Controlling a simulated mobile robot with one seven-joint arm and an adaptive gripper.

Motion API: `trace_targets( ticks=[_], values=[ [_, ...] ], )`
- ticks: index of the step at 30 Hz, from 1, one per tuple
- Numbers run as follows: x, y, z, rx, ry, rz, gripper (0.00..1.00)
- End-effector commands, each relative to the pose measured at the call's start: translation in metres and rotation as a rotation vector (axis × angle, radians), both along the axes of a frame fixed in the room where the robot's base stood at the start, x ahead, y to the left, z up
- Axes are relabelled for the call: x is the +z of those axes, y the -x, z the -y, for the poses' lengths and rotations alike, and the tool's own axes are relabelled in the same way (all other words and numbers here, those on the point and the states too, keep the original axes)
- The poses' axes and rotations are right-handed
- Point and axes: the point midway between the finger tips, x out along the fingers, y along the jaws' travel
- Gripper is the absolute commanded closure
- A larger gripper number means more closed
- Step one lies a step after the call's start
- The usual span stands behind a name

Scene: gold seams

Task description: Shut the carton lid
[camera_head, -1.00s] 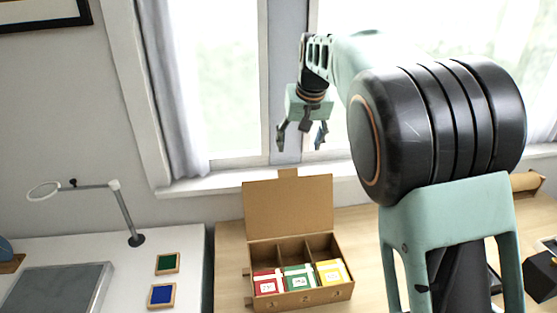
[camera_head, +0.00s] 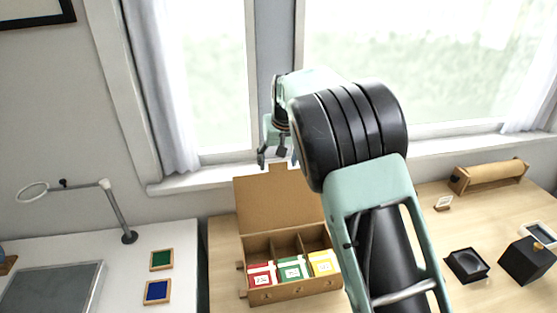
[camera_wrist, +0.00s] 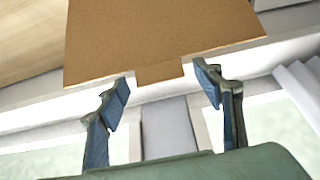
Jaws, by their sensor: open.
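The cardboard carton (camera_head: 297,290) stands on the wooden table with its lid (camera_head: 275,203) raised upright at the back. Its compartments hold a red box (camera_head: 261,275), a green box (camera_head: 292,269) and a yellow box (camera_head: 323,263) along the front. My gripper (camera_head: 275,157) is open and empty at the lid's top edge in the head view. In the wrist view, the lid (camera_wrist: 160,38) fills the top, and its small tab (camera_wrist: 160,72) lies between the two fingertips of my gripper (camera_wrist: 163,84). I cannot tell whether the fingers touch the lid.
The window sill (camera_head: 190,182) runs close behind the lid. A white table with a lamp (camera_head: 121,215) stands at the left. A brown roll (camera_head: 490,174), a black tray (camera_head: 466,265) and a black box (camera_head: 527,260) lie at the right.

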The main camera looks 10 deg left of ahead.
Motion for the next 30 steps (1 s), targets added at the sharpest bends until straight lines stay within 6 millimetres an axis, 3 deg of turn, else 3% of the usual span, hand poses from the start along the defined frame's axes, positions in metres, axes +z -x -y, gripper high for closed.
trace_targets(
  ticks=[8, 24, 30],
  values=[
    [-0.0007, -0.0008, 0.0000, 0.000, 0.000, 0.001, 0.40],
    [-0.0004, -0.0007, 0.0002, 0.000, 0.000, 0.001, 1.00],
    [-0.0013, -0.0008, 0.0003, 0.000, -0.003, 0.008, 1.00]
  ],
)
